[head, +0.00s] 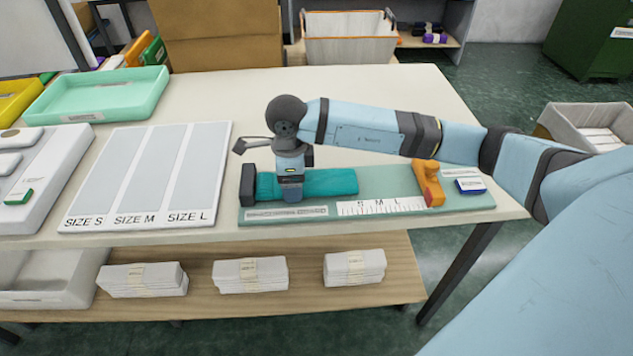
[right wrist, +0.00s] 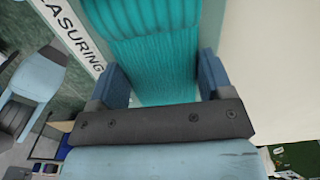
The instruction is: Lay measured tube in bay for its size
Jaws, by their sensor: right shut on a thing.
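A teal ribbed tube (head: 330,182) lies along the green measuring board (head: 400,178), its left end close to a dark end block (head: 248,185). Its right end is near the S letter above the white scale (head: 382,207), which is marked S, M and L. My right gripper (head: 290,190) comes down over the tube's left part and is shut on it. In the right wrist view the tube (right wrist: 155,60) runs between the two blue fingers of the gripper (right wrist: 162,84). The white bay board (head: 145,175) at left has SIZE S, SIZE M and SIZE L bays, all empty. My left gripper is not visible.
An orange stop (head: 429,182) and a blue block (head: 470,186) stand on the measuring board's right end. A mint tray (head: 98,95) sits at the back left. Bare table lies behind the boards. Several white bundles (head: 250,274) lie on the lower shelf.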

